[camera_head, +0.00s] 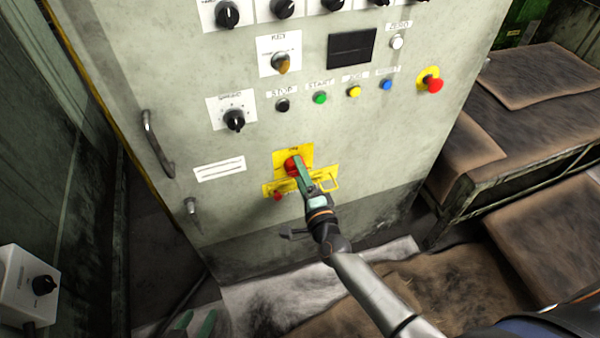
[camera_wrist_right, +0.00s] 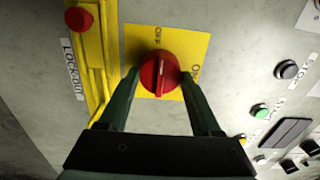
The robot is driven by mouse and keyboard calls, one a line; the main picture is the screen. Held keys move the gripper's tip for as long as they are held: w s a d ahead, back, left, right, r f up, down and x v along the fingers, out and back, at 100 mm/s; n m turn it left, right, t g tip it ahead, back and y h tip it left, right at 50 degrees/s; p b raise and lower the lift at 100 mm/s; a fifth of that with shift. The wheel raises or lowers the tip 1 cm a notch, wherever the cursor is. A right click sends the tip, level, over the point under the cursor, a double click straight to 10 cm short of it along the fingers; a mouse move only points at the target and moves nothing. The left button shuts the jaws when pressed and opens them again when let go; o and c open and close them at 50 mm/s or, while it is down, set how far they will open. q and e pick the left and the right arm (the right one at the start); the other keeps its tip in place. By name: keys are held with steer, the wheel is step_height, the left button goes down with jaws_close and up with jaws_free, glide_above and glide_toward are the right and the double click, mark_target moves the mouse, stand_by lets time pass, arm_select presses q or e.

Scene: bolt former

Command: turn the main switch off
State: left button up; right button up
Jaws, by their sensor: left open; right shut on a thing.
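The main switch is a red rotary knob (camera_head: 292,164) on a yellow plate, low on the cabinet front. In the right wrist view the knob (camera_wrist_right: 160,74) shows close up, with its raised ridge running roughly up and down the picture. One small label is at the plate's top edge and an "ON" label at its right. My right gripper (camera_wrist_right: 158,80) has a finger on each side of the knob and is shut on it. The head view shows my right gripper (camera_head: 299,172) covering part of the knob. My left gripper (camera_head: 196,324) is open and empty at the bottom edge.
A yellow lockout bracket (camera_wrist_right: 92,70) with a red button (camera_wrist_right: 78,19) sits beside the switch plate. Above are push buttons, a red emergency stop (camera_head: 434,85) and black dials. A cabinet handle (camera_head: 157,145) projects at left. A worn brown bench (camera_head: 530,100) stands at right.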

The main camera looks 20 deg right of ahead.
steer(key=o, duration=1.3)
steer(key=shift+o, duration=0.2)
steer(key=s+p, duration=0.1)
steer(key=s, duration=1.1)
steer(key=shift+s+d, duration=0.2)
steer(key=shift+s, duration=0.05)
